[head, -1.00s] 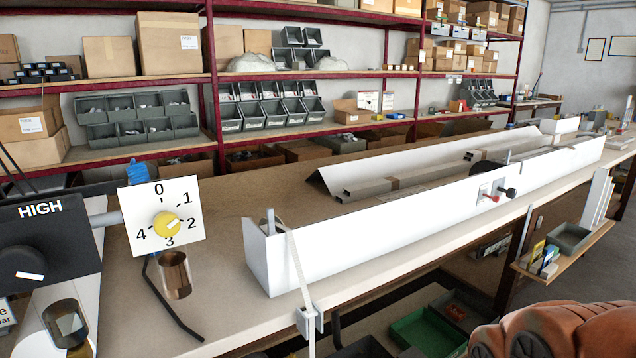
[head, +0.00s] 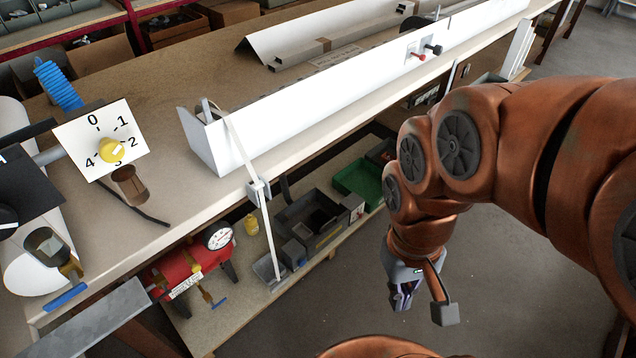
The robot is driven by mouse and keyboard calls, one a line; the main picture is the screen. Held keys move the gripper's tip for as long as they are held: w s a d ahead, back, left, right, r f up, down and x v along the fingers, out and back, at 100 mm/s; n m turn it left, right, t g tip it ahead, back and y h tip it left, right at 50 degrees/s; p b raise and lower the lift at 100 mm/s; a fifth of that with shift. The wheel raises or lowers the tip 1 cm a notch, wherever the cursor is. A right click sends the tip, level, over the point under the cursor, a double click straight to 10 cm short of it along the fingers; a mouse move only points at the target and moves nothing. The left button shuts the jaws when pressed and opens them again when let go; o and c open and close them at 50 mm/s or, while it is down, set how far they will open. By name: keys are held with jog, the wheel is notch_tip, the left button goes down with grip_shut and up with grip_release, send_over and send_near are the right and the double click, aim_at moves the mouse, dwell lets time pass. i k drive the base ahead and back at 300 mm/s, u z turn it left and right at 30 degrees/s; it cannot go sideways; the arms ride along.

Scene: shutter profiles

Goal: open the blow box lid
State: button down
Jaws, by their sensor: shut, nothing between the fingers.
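A long white box (head: 330,95), which I take to be the blow box, runs along the front of the workbench. I cannot tell its lid clearly; an angled white sheet (head: 315,35) stands behind its front wall, and long grey profiles (head: 345,42) lie there. A thin white strap or rod (head: 240,145) hangs from the box's near end past the bench edge, through a small grey block (head: 257,190). My gripper (head: 403,296) hangs low over the floor, right of the lower shelf and well apart from the box. It is shut and empty.
A dial panel (head: 100,138) with a yellow knob stands left on the bench. A red tank (head: 190,268) with a gauge (head: 219,236), grey bins (head: 310,222) and a green tray (head: 358,180) sit below the bench. The floor (head: 500,290) to the right is clear.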

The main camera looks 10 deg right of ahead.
aim_at(335, 220)
jog(key=k, duration=0.5)
jog(key=u, duration=1.2)
jog(key=i, duration=0.95)
jog(key=z, duration=1.2)
